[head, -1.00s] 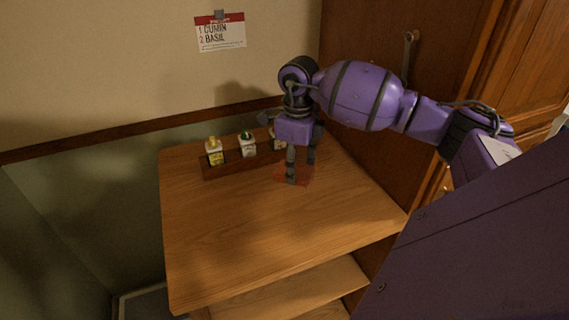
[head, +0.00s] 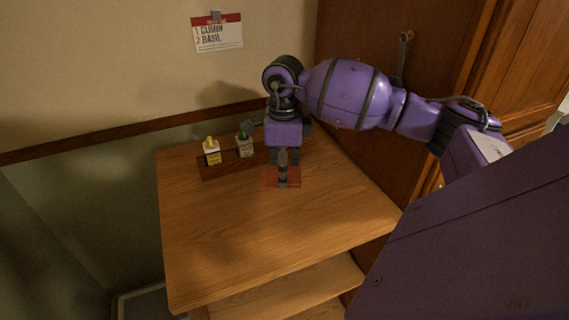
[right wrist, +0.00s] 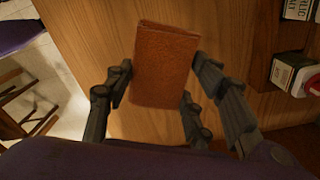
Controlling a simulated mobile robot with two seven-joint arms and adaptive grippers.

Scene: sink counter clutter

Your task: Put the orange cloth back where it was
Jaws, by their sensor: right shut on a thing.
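The orange cloth (head: 293,178) is a small folded rectangle at the wooden counter top's (head: 240,225) back right area, partly covered by my fingers in the head view. My right gripper (head: 282,180) points down over it. In the right wrist view the cloth (right wrist: 165,65) lies between the fingers of my right gripper (right wrist: 160,85), which is shut on it. I cannot tell whether the cloth touches the wood or hangs just above it. My left gripper is not in view.
A dark wooden rack (head: 222,168) holds small spice bottles, a yellow-capped one (head: 211,152) and a green-topped one (head: 244,146), left of my gripper. A wooden cabinet stands right. The counter's front is clear.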

